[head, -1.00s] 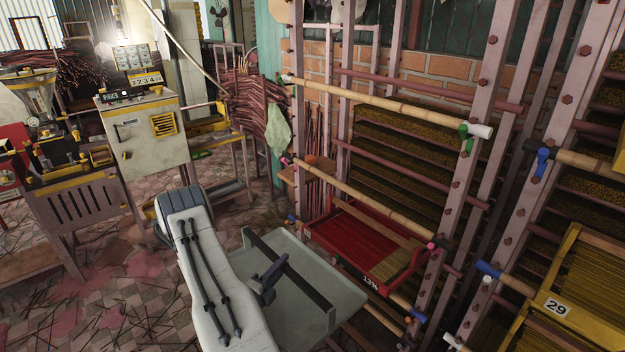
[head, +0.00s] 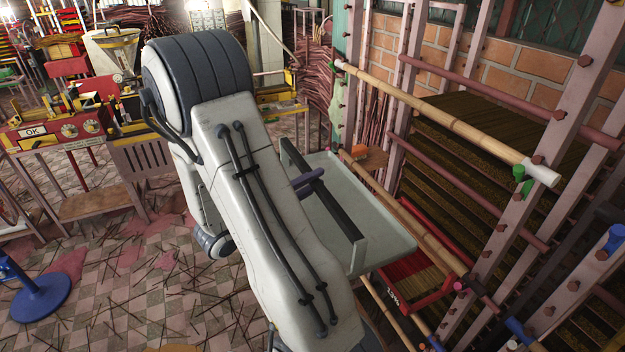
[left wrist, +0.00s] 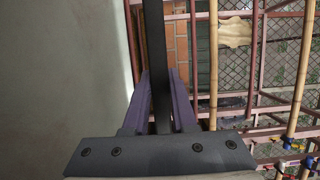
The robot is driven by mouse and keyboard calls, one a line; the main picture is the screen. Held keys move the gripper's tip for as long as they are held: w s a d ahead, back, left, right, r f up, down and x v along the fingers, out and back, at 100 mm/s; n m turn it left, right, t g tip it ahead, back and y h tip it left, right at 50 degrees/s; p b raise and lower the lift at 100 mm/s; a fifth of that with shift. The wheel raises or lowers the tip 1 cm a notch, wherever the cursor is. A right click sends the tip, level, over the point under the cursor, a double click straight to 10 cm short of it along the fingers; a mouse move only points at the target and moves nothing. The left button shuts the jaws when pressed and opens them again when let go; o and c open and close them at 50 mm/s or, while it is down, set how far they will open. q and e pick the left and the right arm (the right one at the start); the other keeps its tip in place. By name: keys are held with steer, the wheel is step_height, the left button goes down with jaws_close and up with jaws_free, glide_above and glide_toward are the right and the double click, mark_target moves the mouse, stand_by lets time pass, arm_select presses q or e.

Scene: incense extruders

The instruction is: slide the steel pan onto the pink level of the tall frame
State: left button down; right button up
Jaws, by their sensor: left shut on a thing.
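The steel pan (head: 385,232) is a flat grey-green tray with a dark bar (head: 335,213) across it. My left gripper (head: 308,182) is shut on this bar. In the left wrist view, the purple fingers (left wrist: 160,105) close on either side of the bar (left wrist: 154,50), and the pan's surface (left wrist: 60,80) fills the left. The tall frame (head: 575,90) stands to the right. A pink clip (head: 458,286) marks the lower bamboo pole (head: 428,240). The pan's right edge appears beside this pole; I cannot tell whether they touch. My right gripper is out of view.
An upper bamboo pole (head: 440,115) ends at a green clip (head: 520,178). A red tray (head: 420,290) of sticks sits in the frame below the pan. Stacked incense racks (head: 480,120) stand behind. A blue stand (head: 40,295) is at the lower left; the tiled floor has scattered sticks.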

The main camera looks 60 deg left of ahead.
arm_select(q)
steer(key=w+d+f+p, duration=0.1)
steer(key=w+p, duration=0.2)
steer(key=w, duration=1.4)
steer(key=w+d+f+p, duration=0.1)
steer(key=w+p, duration=0.2)
steer(key=w, duration=1.4)
steer(key=shift+w+d+f, duration=0.15)
steer(key=shift+w+f, duration=0.05)
steer(key=shift+f, duration=0.05)
steer(key=c, duration=0.6)
jaws_free()
steer(key=shift+c, duration=0.2)
steer(key=shift+o, duration=0.6)
steer(key=shift+f, duration=0.1)
steer(key=shift+o, duration=1)
steer(key=shift+s, duration=0.1)
